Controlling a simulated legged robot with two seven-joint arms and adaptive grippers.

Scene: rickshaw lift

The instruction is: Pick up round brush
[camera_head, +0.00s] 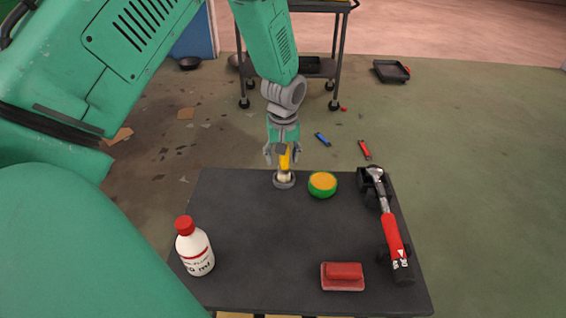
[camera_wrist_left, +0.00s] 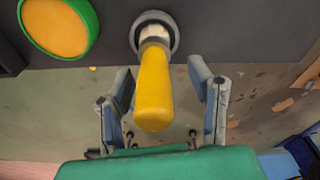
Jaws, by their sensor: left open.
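The round brush has a yellow handle and a grey round base. It stands at the far edge of the dark table in the head view, its base (camera_head: 284,181) on the tabletop. In the left wrist view its yellow handle (camera_wrist_left: 154,88) points toward the camera. My left gripper (camera_head: 282,156) is open at the brush, with its fingers (camera_wrist_left: 166,95) on either side of the handle and a gap on both sides. My right gripper is in neither view.
A green and orange round item (camera_head: 322,184) stands close beside the brush. A white bottle with red cap (camera_head: 195,247), a red block brush (camera_head: 343,276) and a red-handled tool (camera_head: 391,232) are on the table (camera_head: 290,235). The table's middle is clear. A cart (camera_head: 318,68) stands behind.

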